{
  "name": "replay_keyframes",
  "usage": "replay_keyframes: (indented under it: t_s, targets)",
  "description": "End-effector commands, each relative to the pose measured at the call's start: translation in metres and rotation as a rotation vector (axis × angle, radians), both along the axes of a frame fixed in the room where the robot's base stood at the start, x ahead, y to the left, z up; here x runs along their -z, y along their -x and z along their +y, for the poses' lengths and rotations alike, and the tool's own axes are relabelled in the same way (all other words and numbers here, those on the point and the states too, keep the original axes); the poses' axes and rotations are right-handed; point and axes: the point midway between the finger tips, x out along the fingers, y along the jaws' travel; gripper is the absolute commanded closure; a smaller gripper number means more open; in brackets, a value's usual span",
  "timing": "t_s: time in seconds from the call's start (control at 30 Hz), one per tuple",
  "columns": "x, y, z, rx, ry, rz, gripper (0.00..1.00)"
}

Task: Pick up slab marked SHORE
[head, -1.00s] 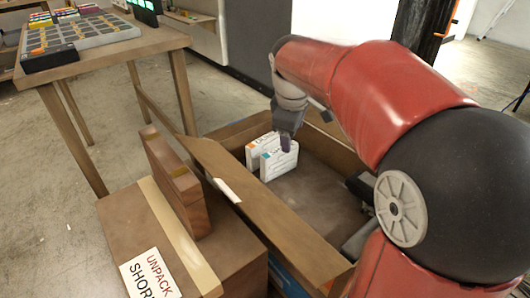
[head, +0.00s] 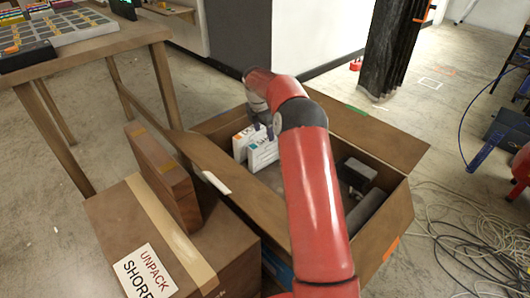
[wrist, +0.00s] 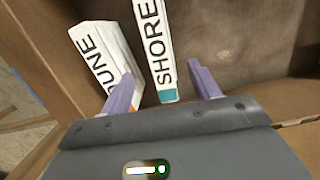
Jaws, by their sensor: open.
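The white slab marked SHORE (wrist: 154,45), with a teal end, stands in an open cardboard box. In the wrist view it lies between the two purple fingers of my gripper (wrist: 164,88), which are apart. No finger is clearly touching it. The white slab marked DUNE (wrist: 100,55), with an orange end, leans just left of it, close to the left finger. In the head view the SHORE slab (head: 263,150) shows in front of the DUNE slab (head: 241,141), and my gripper (head: 265,133) is over them, partly hidden by my arm.
The open box (head: 378,229) has raised flaps and holds dark blocks (head: 358,171) on its right. A closed box labelled UNPACK SHORE (head: 143,271) stands left, with a brown wooden case (head: 163,178) on it. A table with a grid tray (head: 60,30) is behind.

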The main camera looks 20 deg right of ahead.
Motion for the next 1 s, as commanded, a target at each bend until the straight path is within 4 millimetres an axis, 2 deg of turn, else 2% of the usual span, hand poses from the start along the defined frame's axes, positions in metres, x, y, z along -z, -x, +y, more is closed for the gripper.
replay_keyframes:
  t_s: [0.17, 0.43, 0.7, 1.0]
  targets:
    - [0.015, -0.001, -0.004, 0.002, 0.000, 0.001, 0.38]
    - [0.053, -0.003, -0.013, 0.002, 0.001, 0.002, 0.38]
    - [0.057, -0.004, -0.013, 0.002, 0.001, -0.001, 0.38]
    - [0.057, -0.004, -0.013, 0.003, 0.001, -0.001, 0.77]
